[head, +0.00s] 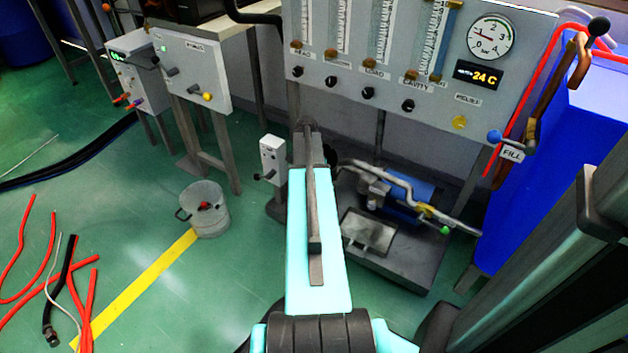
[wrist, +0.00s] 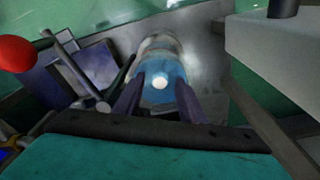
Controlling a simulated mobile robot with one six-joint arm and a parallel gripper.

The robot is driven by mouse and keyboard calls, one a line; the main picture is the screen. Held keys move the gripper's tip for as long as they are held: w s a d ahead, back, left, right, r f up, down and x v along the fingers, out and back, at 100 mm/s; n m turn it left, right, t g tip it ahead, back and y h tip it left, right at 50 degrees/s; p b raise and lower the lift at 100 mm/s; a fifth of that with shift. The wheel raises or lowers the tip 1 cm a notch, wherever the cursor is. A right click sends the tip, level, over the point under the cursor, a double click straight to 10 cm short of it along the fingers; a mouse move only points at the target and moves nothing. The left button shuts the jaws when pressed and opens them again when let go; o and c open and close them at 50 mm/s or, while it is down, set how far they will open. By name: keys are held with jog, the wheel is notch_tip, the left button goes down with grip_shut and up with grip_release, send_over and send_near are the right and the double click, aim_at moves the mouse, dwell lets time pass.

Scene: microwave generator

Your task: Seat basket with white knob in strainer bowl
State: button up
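In the wrist view, a small white knob (wrist: 160,82) sits on a round blue part (wrist: 172,70), probably the basket's top. A pale cylindrical body (wrist: 160,42) extends beyond it; I cannot tell whether this is the strainer bowl. My gripper (wrist: 159,88) has its two dark fingers apart on either side of the knob, with blue showing between them and the knob. In the head view my turquoise arm reaches toward the pump stand and hides the gripper, the knob and the basket.
A blue pump (head: 408,193) with grey pipes stands on a dark base (head: 400,262) right of my arm. A small grey box (head: 272,158) is close on the left. The gauge panel (head: 400,60) rises behind. A bucket (head: 212,215) and loose hoses (head: 50,245) lie left.

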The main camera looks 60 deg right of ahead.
notch_tip(320, 180, up, 11)
jog(key=a+p, duration=0.1)
jog(key=p, duration=0.3)
jog(key=shift+w+a+r, duration=0.15)
jog(key=shift+w+r, duration=0.05)
jog(key=shift+w, duration=0.05)
dwell(0.5)
jog(key=w+a+f+n+g+y, duration=0.15)
jog(key=a+f+n, duration=0.25)
jog(key=a+f, duration=0.5)
jog(key=w+a+f+n, duration=0.2)
jog(key=a+f+n, duration=0.2)
jog(key=a, duration=0.9)
jog(key=w+a+f+n, duration=0.25)
jog(key=a+f, duration=0.45)
jog(key=a, duration=0.5)
jog(key=s+a+f+n+g, duration=0.1)
jog(key=s+a+f+n, duration=0.4)
jog(key=s+a, duration=0.3)
jog(key=s+a+f+n+g, duration=0.1)
jog(key=s+a+f+n, duration=0.4)
jog(key=a, duration=1)
jog(key=s+n, duration=0.2)
jog(key=s, duration=0.2)
jog(key=shift+g, duration=0.35)
jog(key=shift+r, duration=0.1)
